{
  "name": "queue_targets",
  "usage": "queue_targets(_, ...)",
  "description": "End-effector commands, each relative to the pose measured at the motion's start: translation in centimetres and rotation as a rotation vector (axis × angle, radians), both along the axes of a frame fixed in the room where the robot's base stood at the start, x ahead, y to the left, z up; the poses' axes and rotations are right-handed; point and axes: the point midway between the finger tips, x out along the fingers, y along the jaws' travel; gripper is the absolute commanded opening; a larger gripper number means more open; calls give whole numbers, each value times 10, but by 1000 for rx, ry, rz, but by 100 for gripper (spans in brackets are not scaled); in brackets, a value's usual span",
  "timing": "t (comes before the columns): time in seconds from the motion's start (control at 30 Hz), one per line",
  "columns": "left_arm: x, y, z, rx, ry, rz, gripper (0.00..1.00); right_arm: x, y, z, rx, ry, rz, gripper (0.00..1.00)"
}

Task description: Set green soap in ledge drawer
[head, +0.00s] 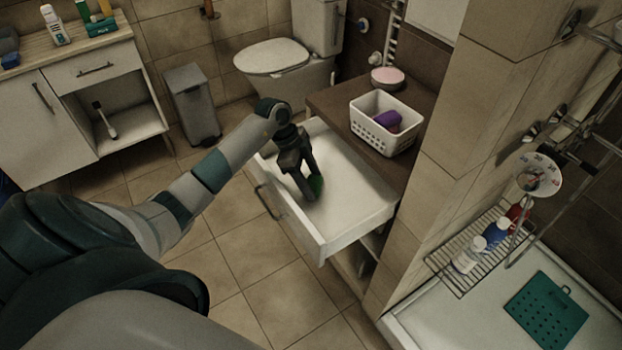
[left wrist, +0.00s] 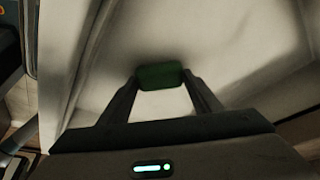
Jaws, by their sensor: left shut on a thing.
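The green soap (head: 317,184) is between the fingertips of my left gripper (head: 311,190), inside the open ledge drawer (head: 352,205). In the left wrist view the green soap (left wrist: 160,76) sits between both fingers of the left gripper (left wrist: 162,84), which is shut on it. The white drawer interior (left wrist: 235,45) lies below and around it. I cannot tell whether the soap touches the drawer bottom. The drawer is pulled out from under the brown ledge (head: 335,100) and otherwise looks empty. My right gripper is not in view.
A white basket (head: 372,139) with a purple item (head: 388,121) and a pink-topped round dish (head: 387,78) stand on the ledge. A tiled wall (head: 440,180) rises right of the drawer. A toilet (head: 290,60) and grey bin (head: 191,105) stand behind. Floor is clear at front left.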

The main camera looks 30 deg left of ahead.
Motion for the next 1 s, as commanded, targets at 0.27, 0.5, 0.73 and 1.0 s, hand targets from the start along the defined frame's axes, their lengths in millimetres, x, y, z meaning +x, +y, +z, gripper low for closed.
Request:
queue_targets(0.27, 0, 0, -1, 0, 0, 0, 77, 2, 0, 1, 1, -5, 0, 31)
queue_targets(0.5, 0, 0, 1, 0, 0, 0, 77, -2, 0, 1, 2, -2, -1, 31)
queue_targets(0.73, -2, 7, 17, 1, -3, -1, 77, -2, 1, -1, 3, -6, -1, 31)
queue_targets(1.0, -9, 23, 57, 3, -4, 0, 77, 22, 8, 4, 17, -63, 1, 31)
